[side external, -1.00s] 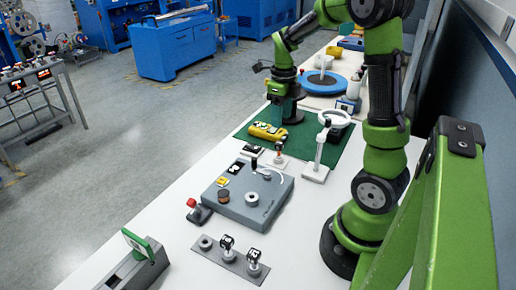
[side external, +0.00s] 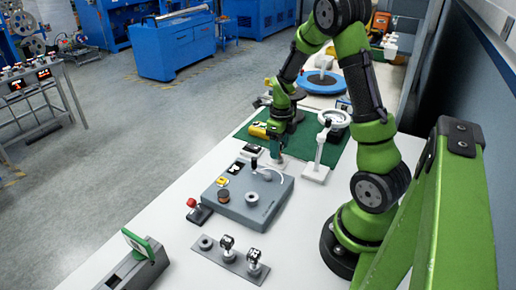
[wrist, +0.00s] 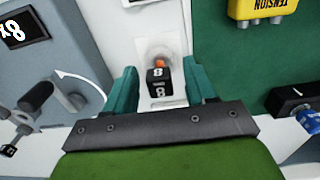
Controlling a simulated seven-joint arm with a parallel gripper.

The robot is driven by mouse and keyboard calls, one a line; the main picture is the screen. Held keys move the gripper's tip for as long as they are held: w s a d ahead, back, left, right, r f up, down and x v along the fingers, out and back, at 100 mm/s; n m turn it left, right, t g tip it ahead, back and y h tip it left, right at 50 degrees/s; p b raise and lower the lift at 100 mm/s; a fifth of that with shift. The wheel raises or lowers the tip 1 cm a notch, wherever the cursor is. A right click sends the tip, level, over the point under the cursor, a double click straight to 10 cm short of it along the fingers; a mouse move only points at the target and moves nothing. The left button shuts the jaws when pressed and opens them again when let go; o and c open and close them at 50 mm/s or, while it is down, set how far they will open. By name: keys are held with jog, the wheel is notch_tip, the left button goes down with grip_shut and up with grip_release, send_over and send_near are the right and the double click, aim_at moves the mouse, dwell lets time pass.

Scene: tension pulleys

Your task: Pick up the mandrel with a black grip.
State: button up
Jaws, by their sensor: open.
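In the side view my gripper (side external: 277,154) is low at the edge of the green mat and largely hides this piece. Two other black-topped pieces (side external: 227,243) (side external: 254,261) stand in a grey rack (side external: 231,261) at the front.
A grey box (side external: 249,197) with a lever stands in front of my gripper. A yellow tension meter (side external: 259,131) lies on the green mat (side external: 297,141). A red-knobbed block (side external: 198,212) is at the table's left.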

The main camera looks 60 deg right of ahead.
grip_shut()
jog(key=shift+r, duration=5.05)
jog(key=shift+r, duration=2.5)
